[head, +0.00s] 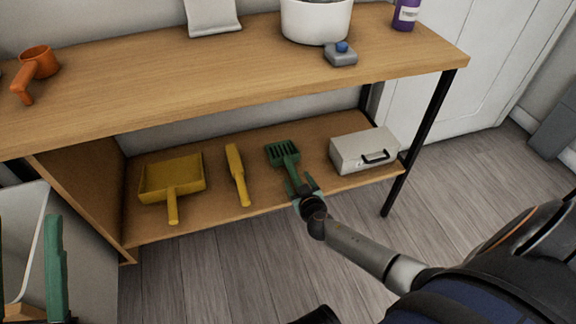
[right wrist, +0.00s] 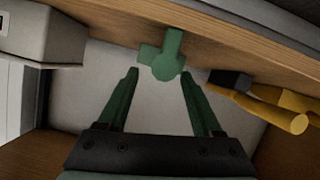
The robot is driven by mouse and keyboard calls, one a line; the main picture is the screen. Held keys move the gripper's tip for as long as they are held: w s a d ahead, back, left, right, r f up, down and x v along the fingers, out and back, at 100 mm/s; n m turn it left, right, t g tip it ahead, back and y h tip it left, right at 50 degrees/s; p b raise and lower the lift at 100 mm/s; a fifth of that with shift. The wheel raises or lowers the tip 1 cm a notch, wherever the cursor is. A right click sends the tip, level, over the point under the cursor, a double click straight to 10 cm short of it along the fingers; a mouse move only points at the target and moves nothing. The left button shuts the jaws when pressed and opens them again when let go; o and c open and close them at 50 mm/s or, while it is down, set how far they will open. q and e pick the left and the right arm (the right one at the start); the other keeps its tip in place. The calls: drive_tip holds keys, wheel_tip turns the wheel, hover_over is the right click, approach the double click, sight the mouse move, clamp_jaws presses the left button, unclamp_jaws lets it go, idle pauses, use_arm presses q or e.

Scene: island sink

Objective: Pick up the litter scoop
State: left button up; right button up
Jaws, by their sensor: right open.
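The green litter scoop (head: 284,154) lies on the lower shelf, its slotted head toward the back and its handle toward the front edge. My right gripper (head: 303,186) is at the handle end, near the shelf's front edge. In the right wrist view, the scoop's green handle (right wrist: 164,56) shows just ahead of and between the open fingertips of my right gripper (right wrist: 159,74). The fingers hold nothing, and I cannot tell whether they touch the handle. The head view partly hides the handle end behind the gripper.
On the lower shelf (head: 215,212) are a yellow dustpan (head: 172,178), a yellow brush (head: 237,174) and a grey toolbox (head: 364,150). The wooden top (head: 230,75) overhangs them. A black leg (head: 420,145) stands at the right. Green upright parts (head: 56,270) show at lower left.

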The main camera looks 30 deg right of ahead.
sight(294, 174)
drive_tip(key=b+x, duration=0.2)
drive_tip(key=x, duration=0.2)
drive_tip(key=shift+w+f, duration=0.15)
drive_tip(key=shift+w+d+f, duration=0.1)
drive_tip(key=shift+w, duration=0.3)
clamp_jaws()
